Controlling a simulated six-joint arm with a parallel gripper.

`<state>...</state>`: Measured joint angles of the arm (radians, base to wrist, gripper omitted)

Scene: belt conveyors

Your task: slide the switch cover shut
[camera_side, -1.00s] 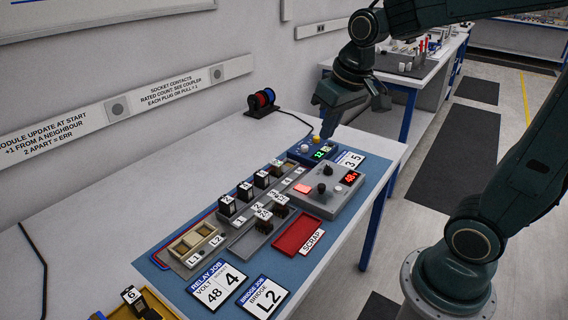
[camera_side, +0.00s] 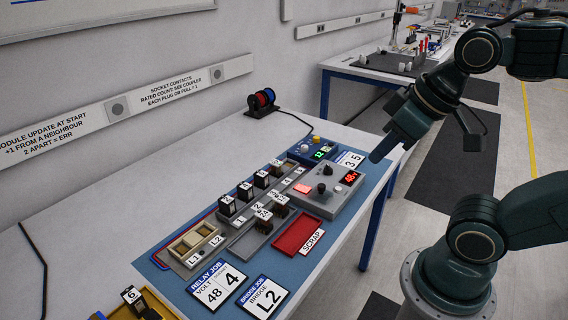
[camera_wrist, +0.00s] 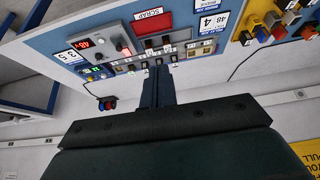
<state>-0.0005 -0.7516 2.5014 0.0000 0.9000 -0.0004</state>
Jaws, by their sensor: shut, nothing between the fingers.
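The grey control box (camera_side: 340,205) sits on the blue mat, with a red display (camera_side: 350,177), dark and light knobs and a lit pinkish square (camera_side: 302,188). It shows near the upper left of the wrist view (camera_wrist: 107,36). I cannot make out which part is the switch cover, or whether it is open. My gripper (camera_side: 377,158) is shut and empty, raised near the table's right end and apart from the box. Its closed fingers (camera_wrist: 157,88) point toward the relay row in the wrist view.
A blue box (camera_side: 313,152) with a green display stands behind the grey one. A relay rail (camera_side: 195,258), a red scrap tray (camera_side: 298,235) and printed job cards (camera_side: 216,285) lie nearer.

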